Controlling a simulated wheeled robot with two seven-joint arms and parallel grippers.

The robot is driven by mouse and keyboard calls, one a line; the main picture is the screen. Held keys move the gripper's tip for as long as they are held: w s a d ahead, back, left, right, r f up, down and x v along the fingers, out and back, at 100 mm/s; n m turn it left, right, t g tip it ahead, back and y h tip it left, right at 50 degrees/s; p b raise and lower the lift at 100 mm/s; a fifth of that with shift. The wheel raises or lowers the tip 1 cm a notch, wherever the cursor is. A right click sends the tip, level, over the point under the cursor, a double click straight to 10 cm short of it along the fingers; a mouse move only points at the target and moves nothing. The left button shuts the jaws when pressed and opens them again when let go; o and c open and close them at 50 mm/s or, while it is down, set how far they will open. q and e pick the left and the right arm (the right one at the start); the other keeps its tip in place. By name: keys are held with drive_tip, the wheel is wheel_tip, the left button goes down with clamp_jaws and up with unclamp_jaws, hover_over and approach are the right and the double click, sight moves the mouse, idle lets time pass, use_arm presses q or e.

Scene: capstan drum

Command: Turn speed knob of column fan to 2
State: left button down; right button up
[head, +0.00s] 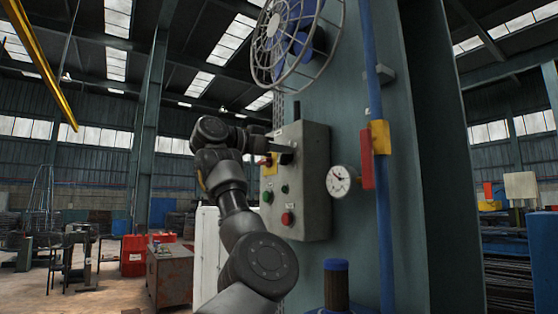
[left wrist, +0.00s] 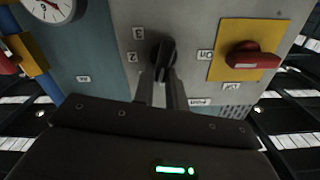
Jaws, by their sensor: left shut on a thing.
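The black speed knob (left wrist: 163,55) is on the grey control box (head: 316,185) of the column. The left wrist view shows the box face upside down, with marks 3 and 2 beside the knob on the left. My left gripper (left wrist: 162,82) has its two fingers on either side of the knob and is shut on it. The knob stands roughly upright in this view, leaning slightly; its exact pointed mark cannot be told. In the head view my left gripper (head: 286,147) reaches the upper part of the box and mostly hides the knob. The column fan (head: 297,40) is above.
A red rotary switch (left wrist: 252,58) on a yellow plate sits beside the knob. A green button (head: 267,197) and a red button (head: 287,218) are below. A pressure gauge (head: 338,181) and a blue pipe (head: 379,215) stand to the right of the box.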

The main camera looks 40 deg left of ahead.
use_arm(q)
drive_tip(key=m+b, duration=0.2)
drive_tip(key=m, duration=0.1)
drive_tip(key=f+m+b, duration=0.1)
drive_tip(key=m+b, duration=0.1)
drive_tip(key=m, duration=0.2)
drive_tip(key=d+m+b, duration=0.1)
drive_tip(key=m+b, duration=0.1)
drive_tip(key=m, duration=0.1)
drive_tip(key=shift+s+f+m+b, duration=0.2)
drive_tip(key=shift+m+b, duration=0.1)
drive_tip(key=shift+m, duration=0.1)
drive_tip(key=shift+d+f+m, duration=0.1)
drive_tip(key=shift+m, duration=0.85)
drive_tip(key=shift+d+f+m, duration=0.1)
drive_tip(key=shift+m, duration=0.85)
drive_tip(key=c, duration=1.4)
unclamp_jaws()
drive_tip(key=shift+c, duration=0.2)
drive_tip(key=shift+s+a, duration=0.1)
drive_tip(key=shift+s, duration=0.05)
